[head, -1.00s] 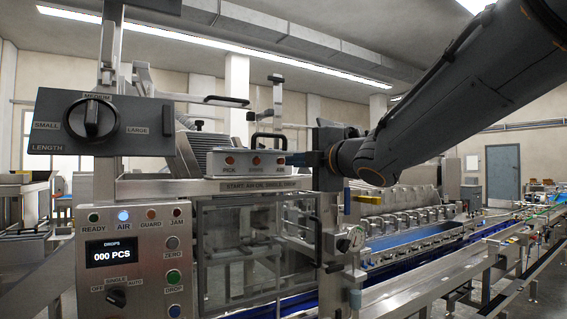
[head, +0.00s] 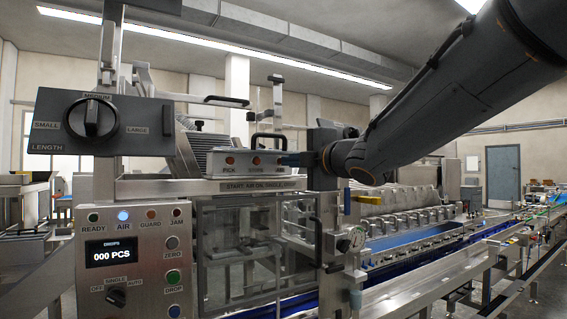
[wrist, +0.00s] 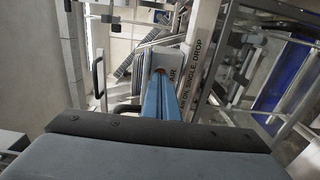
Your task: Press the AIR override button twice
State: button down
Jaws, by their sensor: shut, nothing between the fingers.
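The override box (head: 215,163) is a grey box with a row of small orange-red buttons, labelled PICK, an unclear middle word and AIR. The AIR button is at its right end, beside my fingertips; in the wrist view the fingertips hide it. My gripper (head: 291,159) comes in from the right with its fingers together and empty. In the wrist view the blue fingers (wrist: 160,78) reach the box face next to the AIR label (wrist: 172,76). I cannot tell whether they touch or press the button. The AIR lamp (head: 123,216) glows blue.
A control panel (head: 102,291) at lower left shows a display (head: 110,253) reading 000 PCS. A LENGTH knob (head: 92,118) is at upper left. A black handle (head: 267,139) rises behind the box.

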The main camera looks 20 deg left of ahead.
jog(key=shift+w+a, duration=0.35)
jog(key=shift+a, duration=0.1)
jog(key=shift+d, duration=0.1)
dwell(0.4)
jog(key=shift+v, duration=1.25)
jog(key=shift+x, duration=1.35)
jog(key=shift+s+d, duration=0.1)
jog(key=shift+s, duration=0.05)
jog(key=shift+v, duration=1.15)
jog(key=p+v, duration=0.1)
jog(key=v, duration=0.9)
dwell(0.7)
dwell(0.4)
